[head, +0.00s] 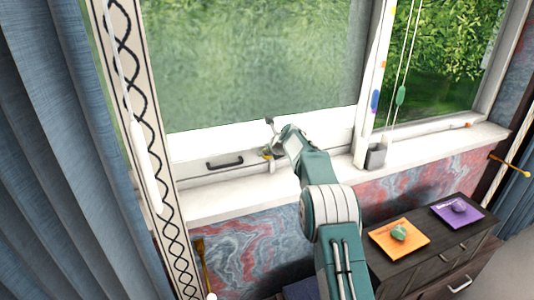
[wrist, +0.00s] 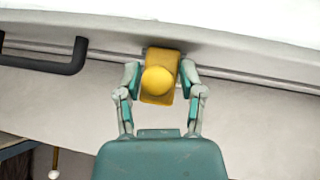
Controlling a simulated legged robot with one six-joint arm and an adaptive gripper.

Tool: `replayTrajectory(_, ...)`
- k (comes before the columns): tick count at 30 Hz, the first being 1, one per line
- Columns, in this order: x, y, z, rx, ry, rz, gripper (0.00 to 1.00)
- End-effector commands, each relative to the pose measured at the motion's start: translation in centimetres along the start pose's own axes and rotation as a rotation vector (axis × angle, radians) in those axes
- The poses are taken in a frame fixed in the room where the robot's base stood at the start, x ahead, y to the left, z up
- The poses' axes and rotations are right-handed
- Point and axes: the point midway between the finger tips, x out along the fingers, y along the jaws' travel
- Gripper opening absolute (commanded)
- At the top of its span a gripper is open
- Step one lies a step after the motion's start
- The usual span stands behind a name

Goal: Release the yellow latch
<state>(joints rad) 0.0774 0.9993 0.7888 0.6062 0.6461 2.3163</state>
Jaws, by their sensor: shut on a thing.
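The yellow latch (wrist: 158,82) is a yellow plate with a round knob, on the white window frame's lower rail in the wrist view. My gripper (wrist: 160,80) has one finger on each side of the latch, closed in on it. In the head view my gripper (head: 272,143) reaches the bottom rail of the window, just right of the dark handle. The latch is mostly hidden there by my gripper.
A dark bar handle (head: 225,162) sits on the rail left of the latch. A grey cup (head: 375,157) stands on the sill to the right. A dark cabinet (head: 425,268) below holds an orange tray (head: 383,239) and a purple tray (head: 470,205), each with a stone. A blue curtain (head: 60,150) hangs at left.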

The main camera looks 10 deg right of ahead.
Motion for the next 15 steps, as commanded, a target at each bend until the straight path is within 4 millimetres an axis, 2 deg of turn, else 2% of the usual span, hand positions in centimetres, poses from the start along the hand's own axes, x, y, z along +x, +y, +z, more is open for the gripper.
replayTrajectory(8,0.17,0.31,-0.02,-0.001,0.001,0.004,0.02)
replayTrajectory(9,0.17,0.31,-0.03,-0.001,0.001,0.005,0.63)
replayTrajectory(10,0.15,0.30,-0.03,-0.001,0.001,0.004,0.66)
replayTrajectory(15,0.00,0.21,0.00,0.000,0.000,0.003,0.66)
